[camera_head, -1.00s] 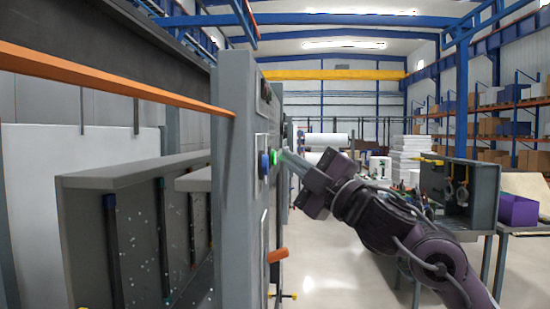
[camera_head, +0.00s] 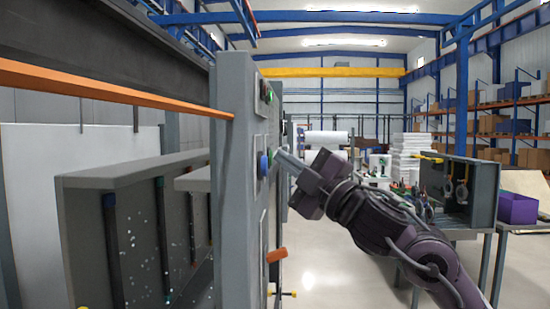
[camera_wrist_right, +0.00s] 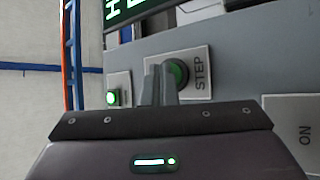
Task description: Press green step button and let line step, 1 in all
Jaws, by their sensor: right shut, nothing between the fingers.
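The green STEP button (camera_wrist_right: 180,73) sits on a pale plate lettered STEP in the right wrist view. In the head view it is a small green spot (camera_head: 271,156) on the side of the grey post, partly behind my fingertips. My right gripper (camera_head: 280,154) is shut and empty, its fingertips at the button. In the right wrist view its fingers (camera_wrist_right: 165,80) overlap the button's left side; I cannot tell whether they touch it. My left gripper is not in view.
The grey post (camera_head: 232,190) carries a blue button (camera_head: 263,164) and an orange handle (camera_head: 277,255). A lit green lamp (camera_wrist_right: 112,97) and an ON plate (camera_wrist_right: 294,130) flank STEP. An orange rail (camera_head: 110,85) crosses left. A table with a grey box (camera_head: 470,190) stands right.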

